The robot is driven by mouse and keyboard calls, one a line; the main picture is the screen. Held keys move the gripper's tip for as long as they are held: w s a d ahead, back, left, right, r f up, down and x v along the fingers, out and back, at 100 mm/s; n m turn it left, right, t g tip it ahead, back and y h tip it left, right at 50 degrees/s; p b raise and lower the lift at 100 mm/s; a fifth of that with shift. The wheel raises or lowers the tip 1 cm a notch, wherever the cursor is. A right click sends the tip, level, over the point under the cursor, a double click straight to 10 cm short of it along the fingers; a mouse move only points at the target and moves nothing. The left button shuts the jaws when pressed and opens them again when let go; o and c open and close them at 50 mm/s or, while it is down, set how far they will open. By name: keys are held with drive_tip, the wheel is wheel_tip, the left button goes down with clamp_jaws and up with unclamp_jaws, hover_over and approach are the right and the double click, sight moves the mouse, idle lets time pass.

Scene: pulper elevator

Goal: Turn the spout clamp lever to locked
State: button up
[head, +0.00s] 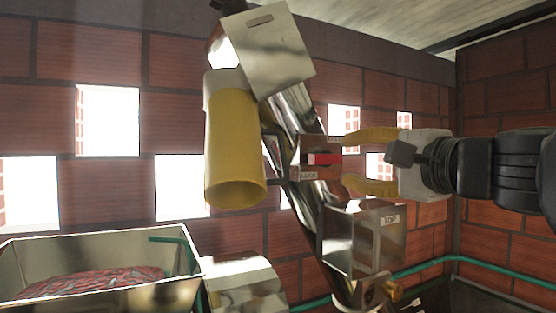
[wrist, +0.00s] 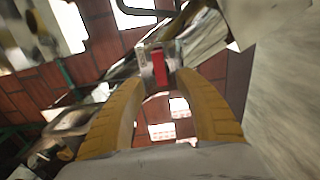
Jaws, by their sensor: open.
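The red part also shows upright in the wrist view (wrist: 158,63), just beyond the fingertips. I cannot tell whether it is the spout clamp lever, nor see a locked mark. The yellow spout (head: 234,150) hangs to its left, open end down. My gripper (head: 346,162) comes from the right, open and empty, with its yellow fingers above and below the red part's level. In the wrist view my gripper (wrist: 157,82) is also spread apart.
A metal hopper (head: 110,297) with reddish contents stands at lower left. A metal box (head: 365,240) labelled TOP is below my gripper. A metal head box (head: 266,48) tops the casing. A green pipe (head: 440,262) runs along the brick wall (head: 400,90).

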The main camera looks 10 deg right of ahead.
drive_tip(key=shift+v, duration=2.1)
drive_tip(key=s+a+f+n+g+b, duration=0.1)
drive_tip(key=a+f+n+g+b, duration=0.35)
drive_tip(key=f, duration=1.05)
drive_tip(key=f+n+b, duration=0.1)
drive_tip(key=f+b, duration=0.7)
drive_tip(key=f, duration=0.8)
drive_tip(key=s+a+f+n+g+b, duration=0.1)
drive_tip(key=a+f+n+g+b, duration=0.15)
drive_tip(key=f+b, duration=0.85)
drive_tip(key=s+d+f+n+g+h+b, duration=0.1)
drive_tip(key=f+b, duration=0.5)
drive_tip(key=f, duration=1.4)
drive_tip(key=s+d+f+n+g+h+b, duration=0.2)
drive_tip(key=s+d+f+n+h+b, duration=0.1)
drive_tip(key=f, duration=1.8)
drive_tip(key=s+n+h+b, duration=0.1)
drive_tip(key=s+n+b, duration=0.1)
drive_tip(key=b, duration=0.1)
drive_tip(key=shift+d+h+b, duration=0.3)
drive_tip(key=shift+d, duration=0.05)
drive_tip(key=shift+s, duration=0.1)
